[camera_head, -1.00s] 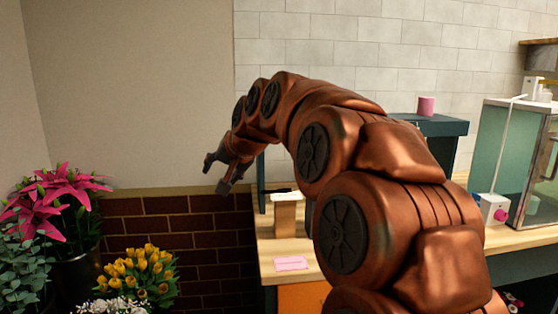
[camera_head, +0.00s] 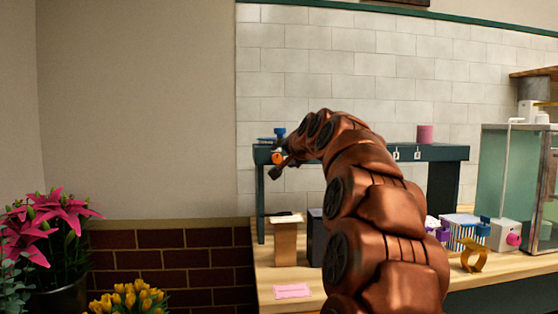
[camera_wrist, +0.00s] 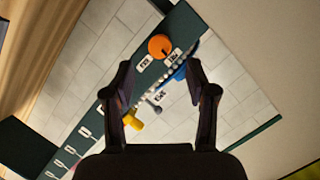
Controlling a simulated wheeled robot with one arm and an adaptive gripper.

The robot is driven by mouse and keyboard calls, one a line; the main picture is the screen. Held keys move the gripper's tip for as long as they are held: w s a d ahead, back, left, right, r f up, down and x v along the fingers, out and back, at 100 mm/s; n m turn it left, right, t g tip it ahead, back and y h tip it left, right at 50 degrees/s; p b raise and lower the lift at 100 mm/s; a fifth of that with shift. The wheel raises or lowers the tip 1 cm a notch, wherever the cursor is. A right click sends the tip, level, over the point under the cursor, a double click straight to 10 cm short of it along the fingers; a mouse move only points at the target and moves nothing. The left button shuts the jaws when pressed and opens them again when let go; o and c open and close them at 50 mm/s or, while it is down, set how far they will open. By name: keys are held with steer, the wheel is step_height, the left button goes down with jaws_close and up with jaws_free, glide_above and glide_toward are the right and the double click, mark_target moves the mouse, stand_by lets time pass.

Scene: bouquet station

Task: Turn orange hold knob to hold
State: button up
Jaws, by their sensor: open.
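The orange hold knob (camera_head: 278,157) is a small round knob on the front of the dark teal shelf rail (camera_head: 440,153), near its left end. In the wrist view the orange knob (camera_wrist: 160,46) sits on the rail between two small white labels, ahead of my fingertips. My gripper (camera_head: 284,167) is close to the knob in the head view. In the wrist view my gripper (camera_wrist: 162,82) is open and empty, with its fingers apart and not around the knob. I cannot tell which label the knob points to.
A blue part (camera_wrist: 180,72) and a yellow part (camera_wrist: 133,122) are near the rail by my fingers. A pink cylinder (camera_head: 425,134) stands on the shelf. A brown paper-wrapped block (camera_head: 285,243) stands on the wooden counter below. A glass case (camera_head: 510,180) is at right.

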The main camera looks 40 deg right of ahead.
mark_target(278, 158)
steer(key=shift+x, duration=2.7)
jaws_close()
